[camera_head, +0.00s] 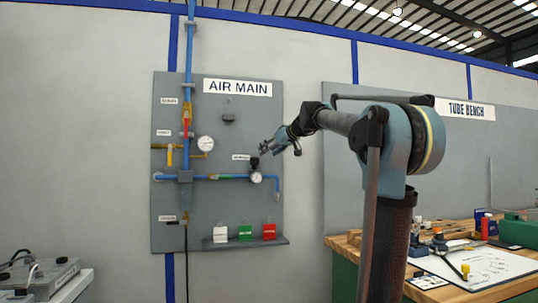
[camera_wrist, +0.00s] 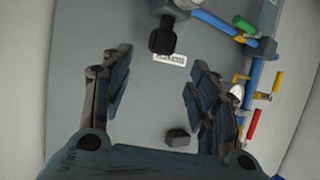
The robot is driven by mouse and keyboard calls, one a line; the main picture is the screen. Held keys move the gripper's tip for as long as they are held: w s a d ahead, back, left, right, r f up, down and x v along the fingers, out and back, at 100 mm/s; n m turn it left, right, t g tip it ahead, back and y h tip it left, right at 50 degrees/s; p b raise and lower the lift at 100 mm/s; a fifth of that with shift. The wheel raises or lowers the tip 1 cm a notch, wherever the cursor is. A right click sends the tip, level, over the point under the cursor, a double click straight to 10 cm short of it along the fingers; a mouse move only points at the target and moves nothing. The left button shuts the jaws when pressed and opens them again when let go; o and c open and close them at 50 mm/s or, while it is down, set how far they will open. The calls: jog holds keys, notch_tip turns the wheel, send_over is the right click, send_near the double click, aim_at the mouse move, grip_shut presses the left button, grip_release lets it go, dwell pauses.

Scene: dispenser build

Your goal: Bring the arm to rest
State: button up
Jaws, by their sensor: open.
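My gripper (camera_head: 278,147) is raised in front of the grey air main panel (camera_head: 225,110) in the head view, at the end of my stretched-out arm. In the wrist view my gripper (camera_wrist: 158,98) has its two fingers spread wide, with nothing between them. A black regulator knob (camera_wrist: 162,36) shows beyond the fingertips, apart from them. In the head view the regulator with its gauge (camera_head: 255,172) sits just left of and below my gripper.
Blue pipes (camera_head: 188,75), a gauge (camera_head: 205,143) and valves are on the panel. Tags stand on a small shelf (camera_head: 250,243) below. A wooden bench (camera_head: 440,294) with papers and tools is at the right. A grey device (camera_head: 38,274) stands at the lower left.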

jog(key=s+d+f+m+g+h, duration=0.2)
jog(key=s+d+f, duration=0.4)
jog(key=s+f, duration=0.9)
jog(key=s+d+f+m+g+h, duration=0.3)
jog(key=s+d+f, duration=0.4)
jog(key=s+f, duration=0.7)
jog(key=s+d+f+m+g+h, duration=0.2)
jog(key=s+d+f, duration=0.5)
jog(key=s+f, duration=0.8)
notch_tip(320, 180, down, 13)
jog(key=shift+s+d+f+m+g+h, duration=0.1)
jog(key=shift+s+d+m+g+h, duration=0.25)
jog(key=shift+h, duration=0.55)
jog(key=shift+a, duration=0.15)
jog(key=shift+w+f, duration=0.2)
jog(key=shift+w, duration=0.3)
